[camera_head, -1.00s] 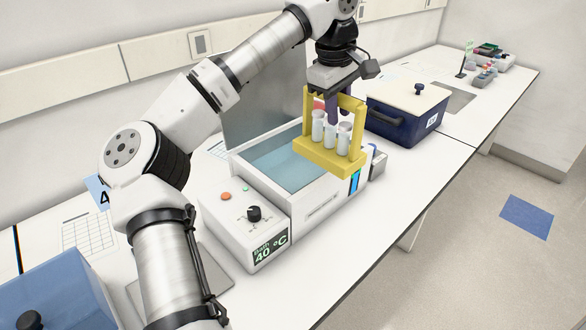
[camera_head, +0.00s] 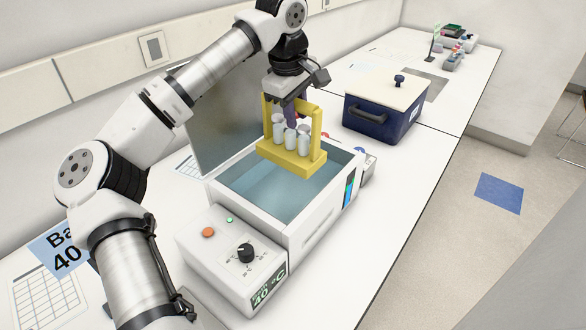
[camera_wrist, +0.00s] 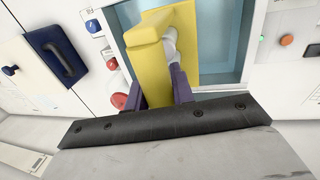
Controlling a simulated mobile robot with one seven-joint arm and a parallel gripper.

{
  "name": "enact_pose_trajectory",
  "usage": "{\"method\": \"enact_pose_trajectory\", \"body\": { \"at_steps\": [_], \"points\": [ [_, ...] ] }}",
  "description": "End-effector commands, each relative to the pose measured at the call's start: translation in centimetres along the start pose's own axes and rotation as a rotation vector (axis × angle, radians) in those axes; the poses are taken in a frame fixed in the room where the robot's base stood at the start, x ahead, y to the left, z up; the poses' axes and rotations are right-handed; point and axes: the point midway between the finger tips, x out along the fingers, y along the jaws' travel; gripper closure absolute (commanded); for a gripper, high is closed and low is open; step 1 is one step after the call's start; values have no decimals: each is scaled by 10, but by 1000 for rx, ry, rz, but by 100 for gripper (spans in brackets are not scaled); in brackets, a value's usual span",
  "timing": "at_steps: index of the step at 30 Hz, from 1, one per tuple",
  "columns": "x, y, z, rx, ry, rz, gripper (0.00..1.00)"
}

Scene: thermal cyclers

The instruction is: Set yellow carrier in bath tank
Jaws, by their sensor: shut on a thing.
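The yellow carrier (camera_head: 296,158) holds several white-capped tubes and hangs upright in the head view, over the open bath tank. My gripper (camera_head: 295,108) is shut on its top bar from above. In the wrist view the purple fingers (camera_wrist: 157,90) straddle the yellow carrier (camera_wrist: 147,40). The bath tank (camera_head: 330,190) is a white box with blue-grey water inside and its lid raised at the back. The carrier appears above the rear right part of the opening; its exact height over the rim is hard to tell. The carrier hides part of the tank's back right rim.
The bath's control panel (camera_head: 240,252), with a knob and a 40 °C display, is at the front left. A dark blue box with a white lid (camera_head: 385,107) stands behind the tank to the right. The raised lid (camera_head: 228,115) is close behind the carrier.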

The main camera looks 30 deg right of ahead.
Motion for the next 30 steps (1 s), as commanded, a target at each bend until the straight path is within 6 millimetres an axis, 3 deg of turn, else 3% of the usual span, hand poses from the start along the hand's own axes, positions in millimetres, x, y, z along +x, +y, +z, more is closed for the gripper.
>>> {"method": "enact_pose_trajectory", "body": {
  "at_steps": [6, 12, 19, 25, 30],
  "points": [
    [56, -12, 1, 1, -4, 1, 100],
    [92, -19, 0, -1, -2, 2, 100],
    [109, -22, 0, 1, -1, 3, 100],
    [135, -27, 0, -1, -2, 3, 100],
    [139, -27, 0, 0, 2, 5, 100]
  ]
}}
